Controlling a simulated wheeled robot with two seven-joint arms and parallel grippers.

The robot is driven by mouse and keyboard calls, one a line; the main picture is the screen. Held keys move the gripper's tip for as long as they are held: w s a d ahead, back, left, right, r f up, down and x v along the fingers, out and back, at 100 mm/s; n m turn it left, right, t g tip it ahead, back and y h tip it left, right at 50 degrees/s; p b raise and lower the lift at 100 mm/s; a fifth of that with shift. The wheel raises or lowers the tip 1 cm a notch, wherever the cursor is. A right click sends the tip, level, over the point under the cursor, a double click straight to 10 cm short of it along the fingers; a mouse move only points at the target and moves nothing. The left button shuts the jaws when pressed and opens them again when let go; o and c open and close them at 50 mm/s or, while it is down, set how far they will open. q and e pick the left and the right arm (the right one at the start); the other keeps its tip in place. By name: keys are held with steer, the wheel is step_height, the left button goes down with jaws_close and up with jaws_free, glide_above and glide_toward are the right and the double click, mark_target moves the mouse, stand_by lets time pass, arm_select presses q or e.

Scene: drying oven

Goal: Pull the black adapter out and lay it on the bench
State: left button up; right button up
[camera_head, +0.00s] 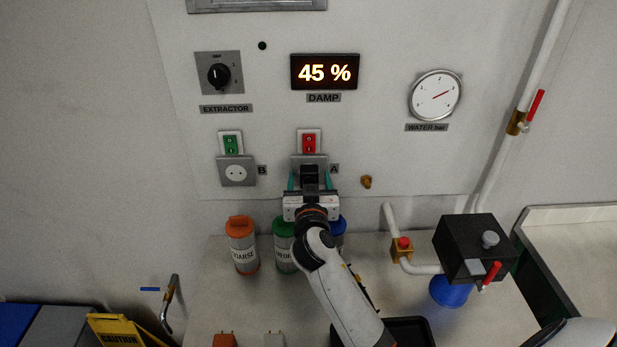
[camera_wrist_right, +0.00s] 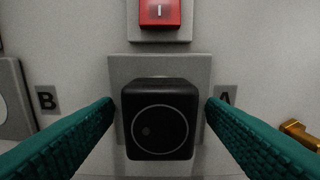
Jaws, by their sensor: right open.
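The black adapter (camera_wrist_right: 160,118) sits in the grey socket plate (camera_wrist_right: 117,75) marked A on the wall panel. In the head view the adapter (camera_head: 310,172) shows partly, with my right gripper (camera_head: 310,181) in front of it. The right gripper's teal fingers (camera_wrist_right: 160,115) are open, one on each side of the adapter, with small gaps visible. The bench (camera_head: 205,300) lies below the panel. My left gripper is not in view.
Socket B (camera_head: 237,172) is empty, left of A. Orange (camera_head: 241,247), green (camera_head: 284,255) and blue (camera_head: 338,230) topped bottles stand on the bench under the arm. A black box (camera_head: 468,250) and pipe valve (camera_head: 402,249) are at right. A black tray (camera_head: 414,326) lies in front.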

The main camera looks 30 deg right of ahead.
steer(key=c, duration=1.4)
steer(key=shift+b+v, duration=0.3)
steer(key=shift+v, duration=2.7)
